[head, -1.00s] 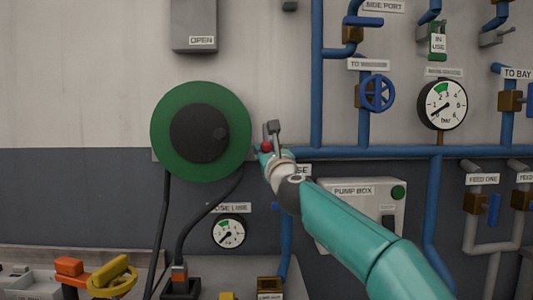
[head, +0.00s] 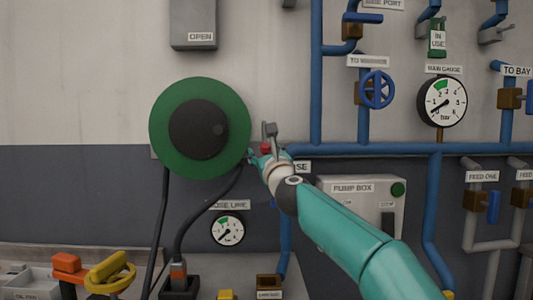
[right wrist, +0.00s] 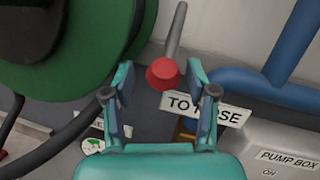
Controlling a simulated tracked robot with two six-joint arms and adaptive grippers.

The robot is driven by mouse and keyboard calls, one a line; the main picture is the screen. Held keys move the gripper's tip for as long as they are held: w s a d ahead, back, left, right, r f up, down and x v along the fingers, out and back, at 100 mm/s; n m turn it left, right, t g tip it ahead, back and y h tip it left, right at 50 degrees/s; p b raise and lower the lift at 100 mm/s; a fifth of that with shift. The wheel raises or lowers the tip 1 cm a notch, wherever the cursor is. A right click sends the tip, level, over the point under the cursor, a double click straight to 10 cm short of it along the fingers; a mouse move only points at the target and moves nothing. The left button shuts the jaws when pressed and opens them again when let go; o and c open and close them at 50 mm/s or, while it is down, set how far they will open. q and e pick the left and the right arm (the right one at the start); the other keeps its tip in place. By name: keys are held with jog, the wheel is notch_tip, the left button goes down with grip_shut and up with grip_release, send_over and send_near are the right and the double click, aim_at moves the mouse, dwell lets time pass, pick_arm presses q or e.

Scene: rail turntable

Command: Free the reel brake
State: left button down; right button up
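The reel brake lever is a grey arm (head: 270,130) with a red knob (head: 265,148), right of the green hose reel (head: 168,150). In the right wrist view the red knob (right wrist: 162,74) lies between the open fingertips of my right gripper (right wrist: 160,82), with a gap to each finger. The grey lever (right wrist: 176,30) runs upward from the knob. In the head view my right gripper (head: 262,157) is at the knob, partly hiding it, beside the reel's right edge. My left gripper is not in view.
The reel rim (right wrist: 100,80) is close to the left finger. A blue pipe (right wrist: 250,80) runs to the right, above the pump box (right wrist: 285,140). A "TO ...SE" label (right wrist: 207,108) sits below the right finger. A hose line gauge (head: 228,231) is below the reel.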

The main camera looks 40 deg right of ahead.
jog(key=shift+s+r, duration=0.15)
jog(key=shift+s+a, duration=0.2)
jog(key=shift+s, duration=0.15)
jog(key=v, duration=1.1)
jog(key=shift+f, duration=0.25)
